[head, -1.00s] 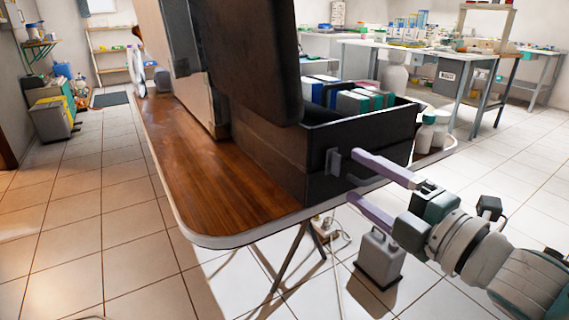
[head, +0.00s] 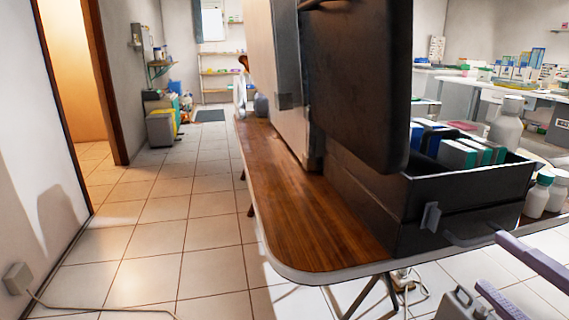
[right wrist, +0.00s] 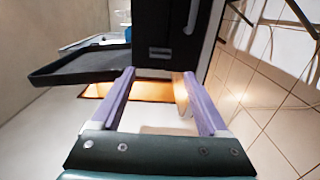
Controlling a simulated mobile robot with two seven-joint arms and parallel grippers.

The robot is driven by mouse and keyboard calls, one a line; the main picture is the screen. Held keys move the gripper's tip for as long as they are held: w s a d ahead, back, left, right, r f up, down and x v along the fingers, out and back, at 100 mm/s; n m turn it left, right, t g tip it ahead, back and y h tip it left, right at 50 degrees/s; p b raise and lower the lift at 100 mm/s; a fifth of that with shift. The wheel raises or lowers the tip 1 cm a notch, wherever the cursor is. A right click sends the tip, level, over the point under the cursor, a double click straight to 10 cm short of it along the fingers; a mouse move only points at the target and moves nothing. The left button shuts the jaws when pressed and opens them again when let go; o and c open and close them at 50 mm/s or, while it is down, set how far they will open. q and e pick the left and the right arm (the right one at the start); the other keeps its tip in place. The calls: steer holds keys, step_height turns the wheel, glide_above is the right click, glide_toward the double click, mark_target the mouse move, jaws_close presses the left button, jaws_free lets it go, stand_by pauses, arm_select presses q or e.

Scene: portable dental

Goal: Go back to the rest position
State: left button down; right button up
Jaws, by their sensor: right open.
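My right gripper (head: 490,262) shows at the lower right of the head view, its two pale purple fingers spread apart with nothing between them. It points at the near right part of the black case (head: 465,225), which stands open on the wooden table (head: 290,205). In the right wrist view the open fingers (right wrist: 158,75) frame a gap, with the dark case (right wrist: 160,30) beyond them. I cannot tell the exact distance between the fingertips and the case. My left gripper is not in view.
The raised dark lid (head: 360,80) blocks part of the view. Blue and teal boxes (head: 457,154) stand in the case, and white bottles (head: 538,195) beside it. A grey container (head: 462,305) is below the table edge. Tiled floor (head: 165,240) lies clear to the left, by a doorway (head: 80,80).

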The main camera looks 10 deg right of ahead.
step_height(320, 180, up, 12)
steer(key=s+m+g+h+p, duration=0.1)
steer(key=m+g+h+p, duration=0.35)
steer(key=m+p, duration=0.65)
steer(key=s+a+r+m+g+y+p, duration=0.4)
steer(key=s+a+r+m+g+p, duration=0.2)
steer(key=s+a+r+g+p, duration=0.7)
step_height(320, 180, up, 37)
steer(key=s+d+t+p, duration=0.2)
steer(key=t+p, duration=0.1)
steer(key=p, duration=3.8)
steer(key=shift+f, duration=0.2)
steer(key=shift+s, duration=0.1)
